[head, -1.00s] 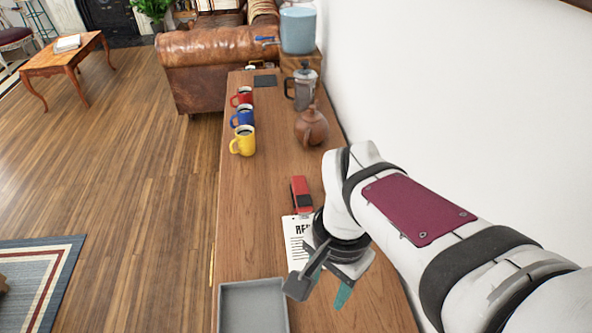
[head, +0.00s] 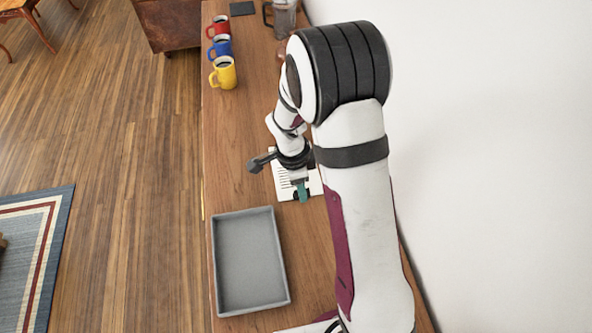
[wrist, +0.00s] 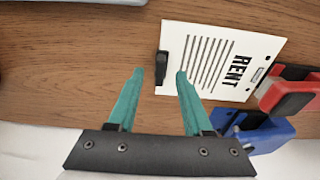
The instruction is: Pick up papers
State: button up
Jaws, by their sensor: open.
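The papers (wrist: 215,60) are white sheets headed "RENT", lying flat on the wooden table. A black clip (wrist: 161,68) sits at their left edge in the wrist view. In the head view the papers (head: 313,184) are partly hidden by my arm. My gripper (wrist: 159,74) is open and empty, with its two teal fingers apart. In the wrist view its fingertips appear on either side of the clip end; I cannot tell how high above the table they are. In the head view my gripper (head: 302,190) is over the papers.
A grey, empty tray (head: 284,290) lies on the table (head: 235,150) nearer the camera. A red stapler-like tool (wrist: 290,92) and a blue one (wrist: 262,133) are close to the papers. Yellow (head: 223,74), blue (head: 219,49) and red (head: 218,27) mugs stand farther back. A wall borders the right.

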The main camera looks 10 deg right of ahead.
jog(key=shift+d+f, duration=0.1)
jog(key=shift+f, duration=0.65)
grip_shut()
jog(key=shift+r, duration=0.15)
